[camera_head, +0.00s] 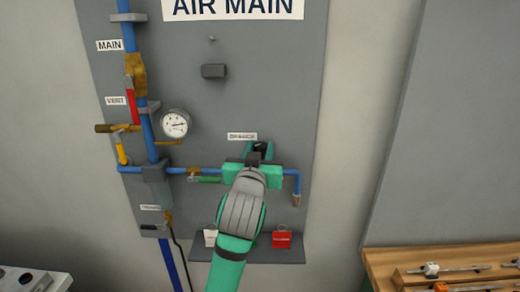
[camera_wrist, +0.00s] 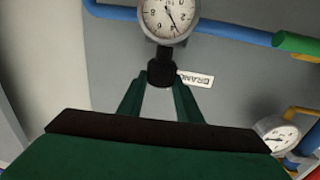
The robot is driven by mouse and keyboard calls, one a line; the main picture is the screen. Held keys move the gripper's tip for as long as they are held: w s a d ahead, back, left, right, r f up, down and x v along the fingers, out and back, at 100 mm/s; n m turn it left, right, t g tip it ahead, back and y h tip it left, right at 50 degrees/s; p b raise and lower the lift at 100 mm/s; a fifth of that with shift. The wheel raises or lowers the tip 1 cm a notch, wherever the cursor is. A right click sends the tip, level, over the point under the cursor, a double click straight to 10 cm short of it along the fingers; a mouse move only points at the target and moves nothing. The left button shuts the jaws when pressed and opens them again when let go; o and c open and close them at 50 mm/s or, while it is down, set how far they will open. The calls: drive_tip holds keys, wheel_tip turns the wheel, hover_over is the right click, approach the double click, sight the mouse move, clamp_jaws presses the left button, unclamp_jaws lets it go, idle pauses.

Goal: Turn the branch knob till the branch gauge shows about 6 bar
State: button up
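The branch knob (camera_wrist: 160,72) is a small black cylinder just below the branch gauge (camera_wrist: 168,16) in the wrist view. My gripper (camera_wrist: 161,88) has its two green fingers on either side of the knob, seemingly against it. The gauge is round and white, its top cut off. Its dark needle points down and right in that picture; I cannot read the value surely. In the head view my gripper (camera_head: 259,152) is at the branch line under the branch label (camera_head: 242,136). My wrist hides most of the regulator there, and the gauge face does not show.
A wooden bench (camera_head: 385,260) stands at lower right.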

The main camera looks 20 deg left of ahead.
drive_tip(key=shift+a+h, duration=0.15)
drive_tip(key=shift+h, duration=0.15)
drive_tip(key=shift+c, duration=0.3)
drive_tip(key=m+h, duration=0.1)
drive_tip(key=h, duration=0.1)
drive_tip(key=m+h, duration=0.2)
drive_tip(key=shift+a, duration=0.3)
drive_tip(key=m+h, duration=0.2)
drive_tip(key=h, duration=0.1)
drive_tip(key=m+g+h, duration=0.1)
drive_tip(key=h, duration=0.1)
drive_tip(key=shift+w+a, duration=0.1)
drive_tip(key=shift+a, duration=0.15)
drive_tip(key=m+g+h, duration=0.1)
drive_tip(key=m+h, duration=0.1)
drive_tip(key=m+g+h, duration=0.1)
drive_tip(key=g+h, duration=0.1)
drive_tip(key=m+g+h, duration=0.2)
drive_tip(key=shift+w+a+m+h, duration=0.2)
drive_tip(key=shift+a+m+h, duration=0.1)
drive_tip(key=shift+h, duration=0.1)
drive_tip(key=o, duration=1.1)
drive_tip(key=shift+w+d, duration=0.1)
drive_tip(key=shift+c, duration=0.2)
